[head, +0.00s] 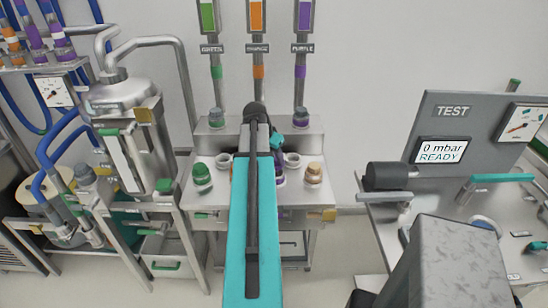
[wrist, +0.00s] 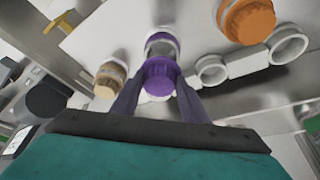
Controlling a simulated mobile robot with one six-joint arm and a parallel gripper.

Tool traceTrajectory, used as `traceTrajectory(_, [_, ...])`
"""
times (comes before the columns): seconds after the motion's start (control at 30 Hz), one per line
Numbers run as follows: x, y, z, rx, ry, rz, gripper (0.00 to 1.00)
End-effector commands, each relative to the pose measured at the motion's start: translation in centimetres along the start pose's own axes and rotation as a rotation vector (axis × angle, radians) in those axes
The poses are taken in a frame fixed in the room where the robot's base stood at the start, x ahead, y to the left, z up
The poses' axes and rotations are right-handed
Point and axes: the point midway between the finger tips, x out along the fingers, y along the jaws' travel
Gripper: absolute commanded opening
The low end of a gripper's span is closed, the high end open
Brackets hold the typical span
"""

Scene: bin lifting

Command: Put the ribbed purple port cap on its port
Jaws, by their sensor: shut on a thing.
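The ribbed purple cap (wrist: 159,79) is between the two dark fingers of my gripper (wrist: 158,90) in the wrist view, and the gripper is shut on it. A pale port with a purple band (wrist: 162,42) shows just beyond the cap, close to it and roughly in line. I cannot tell whether the cap touches the port. In the head view my teal arm hides the gripper and most of the cap; only a bit of purple (head: 280,178) shows beside the arm, and I cannot tell whether it is cap or port.
In the wrist view a tan-capped port (wrist: 109,80) stands left, an orange cap (wrist: 247,20) upper right, and open white rings (wrist: 211,69) right. In the head view a green-capped port (head: 202,176) is on the steel bench. A test stand (head: 455,112) is at right.

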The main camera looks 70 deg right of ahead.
Motion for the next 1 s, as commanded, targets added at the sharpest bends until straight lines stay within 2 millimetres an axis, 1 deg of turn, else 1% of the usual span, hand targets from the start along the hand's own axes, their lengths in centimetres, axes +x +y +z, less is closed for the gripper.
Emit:
traceTrajectory(0.27, [0.1,0.0,0.0,0.0,0.0,0.0,0.1])
traceTrajectory(1.0, [2.1,0.0,0.8,0.0,0.0,0.0,0.1])
